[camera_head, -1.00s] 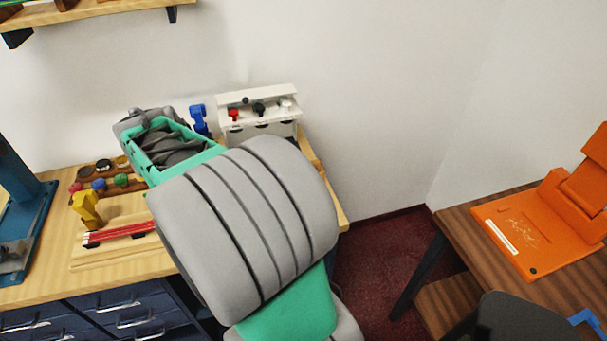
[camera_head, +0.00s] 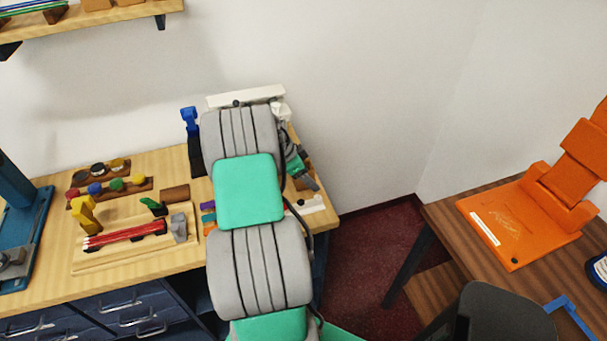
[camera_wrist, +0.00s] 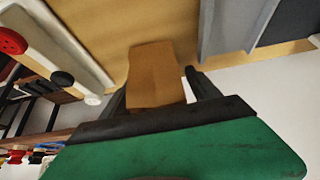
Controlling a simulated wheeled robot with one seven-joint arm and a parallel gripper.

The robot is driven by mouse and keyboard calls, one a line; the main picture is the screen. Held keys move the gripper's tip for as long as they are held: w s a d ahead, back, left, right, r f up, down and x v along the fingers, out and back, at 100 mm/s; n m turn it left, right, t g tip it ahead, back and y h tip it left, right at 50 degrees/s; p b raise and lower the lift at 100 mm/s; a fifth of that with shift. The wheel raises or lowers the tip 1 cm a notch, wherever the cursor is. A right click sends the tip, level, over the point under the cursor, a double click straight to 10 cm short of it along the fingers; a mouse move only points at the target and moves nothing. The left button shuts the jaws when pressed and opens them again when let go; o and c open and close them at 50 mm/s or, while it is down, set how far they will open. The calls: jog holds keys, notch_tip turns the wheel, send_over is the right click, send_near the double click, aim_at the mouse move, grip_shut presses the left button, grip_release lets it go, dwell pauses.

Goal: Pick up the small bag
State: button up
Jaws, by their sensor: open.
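A small tan-brown bag (camera_wrist: 155,72) stands out in the middle of the wrist view, against a pale wooden surface. My gripper (camera_wrist: 160,95) is open, with one dark finger on each side of the bag's near end. I cannot tell whether either finger touches it. In the head view my gripper (camera_head: 308,178) is at the right end of the wooden counter (camera_head: 130,262), pointing down, partly behind my arm. The bag cannot be made out there.
A white rack (camera_head: 245,97) stands at the counter's back; its red knob (camera_wrist: 10,41) shows in the wrist view. A wooden tray with red sticks (camera_head: 125,234) and coloured knobs lie left. An orange device (camera_head: 520,225) sits on the right table.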

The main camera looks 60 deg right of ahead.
jog(key=shift+c, duration=0.5)
jog(key=c, duration=1.3)
jog(key=shift+r, duration=0.1)
